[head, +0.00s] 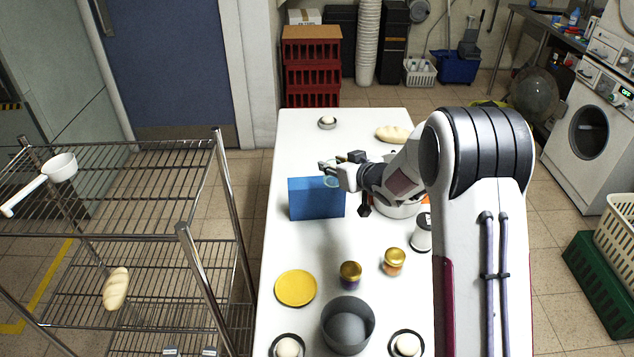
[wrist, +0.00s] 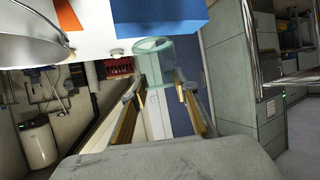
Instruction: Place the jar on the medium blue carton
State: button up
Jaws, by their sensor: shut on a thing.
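The jar is a small translucent greenish glass vessel; in the wrist view the jar (wrist: 152,50) is at the far ends of my fingers, beside the blue carton's edge in the picture. In the head view the jar (head: 331,182) overlaps the carton's top edge. The blue carton (head: 312,204) stands on the white table; its blue face also shows in the wrist view (wrist: 165,17). My gripper (head: 330,168) is shut on the jar, at about the carton's top. In the wrist view my fingers (wrist: 160,88) reach up to it. I cannot tell whether jar and carton touch.
A pot (wrist: 28,35), partly hidden in the head view, stands right of the carton. Gold-lidded jars (head: 350,274), a yellow disc (head: 295,288) and a grey pot (head: 348,325) lie nearer on the table (head: 270,240). A wire rack (head: 150,180) is left. Bread (head: 392,133) lies behind.

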jog(key=w+a+r+n+y, duration=0.1)
jog(key=w+a+r, duration=0.3)
jog(key=r, duration=0.2)
jog(key=shift+w+a+r+g, duration=0.15)
jog(key=shift+w+a+g, duration=0.1)
jog(key=shift+w+g, duration=0.1)
jog(key=shift+d, duration=0.1)
dwell(0.4)
send_over(317, 182)
jog(key=shift+w+f, duration=0.1)
jog(key=shift+f, duration=3.1)
jog(key=shift+f, duration=1.85)
